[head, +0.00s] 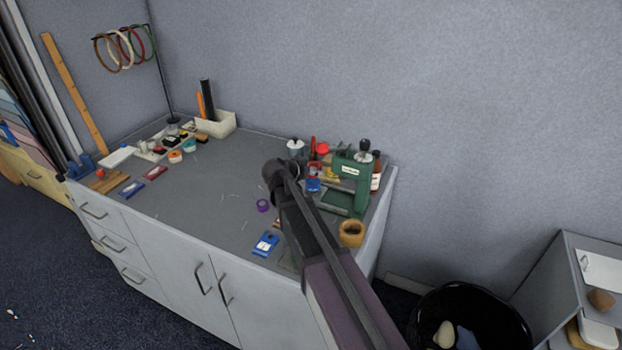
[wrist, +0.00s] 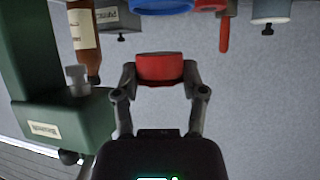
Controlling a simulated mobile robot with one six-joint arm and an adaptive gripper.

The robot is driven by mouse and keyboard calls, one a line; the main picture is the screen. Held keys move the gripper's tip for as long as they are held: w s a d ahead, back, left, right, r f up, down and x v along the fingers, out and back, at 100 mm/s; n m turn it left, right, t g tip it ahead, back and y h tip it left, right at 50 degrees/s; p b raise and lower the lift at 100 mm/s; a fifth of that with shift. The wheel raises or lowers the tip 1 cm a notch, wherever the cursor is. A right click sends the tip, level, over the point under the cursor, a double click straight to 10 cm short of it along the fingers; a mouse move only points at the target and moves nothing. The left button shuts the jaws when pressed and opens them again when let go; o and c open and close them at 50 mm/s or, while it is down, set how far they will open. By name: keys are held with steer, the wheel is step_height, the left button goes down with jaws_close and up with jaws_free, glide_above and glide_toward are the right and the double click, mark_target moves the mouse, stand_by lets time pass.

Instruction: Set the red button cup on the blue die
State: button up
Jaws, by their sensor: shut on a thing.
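The red button cup (wrist: 160,68) is held between the two fingertips of my gripper (wrist: 160,75) in the wrist view, which looks upside down. A blue round thing (wrist: 161,6), which looks like the blue die, is cut off by the top edge of the wrist view. The cup is apart from it there. A blue piece (head: 313,185) also shows beside the press in the head view.
The green press (head: 352,168) stands close to the cup, with a brown bottle (head: 376,170) behind it. A grey-white jar (head: 295,149) and a red-handled tool (wrist: 224,34) are near. A wooden ring (head: 351,233) sits at the table's right edge. The table's middle is mostly clear.

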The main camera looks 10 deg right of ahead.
mark_target(312, 183)
steer(key=shift+w+d+f, duration=0.1)
steer(key=shift+w+f, duration=0.2)
steer(key=shift+w, duration=0.1)
steer(key=shift+f+b, duration=1.55)
steer(key=shift+b, duration=0.25)
steer(key=shift+f, duration=0.1)
steer(key=o, duration=1)
steer(key=shift+o, duration=0.2)
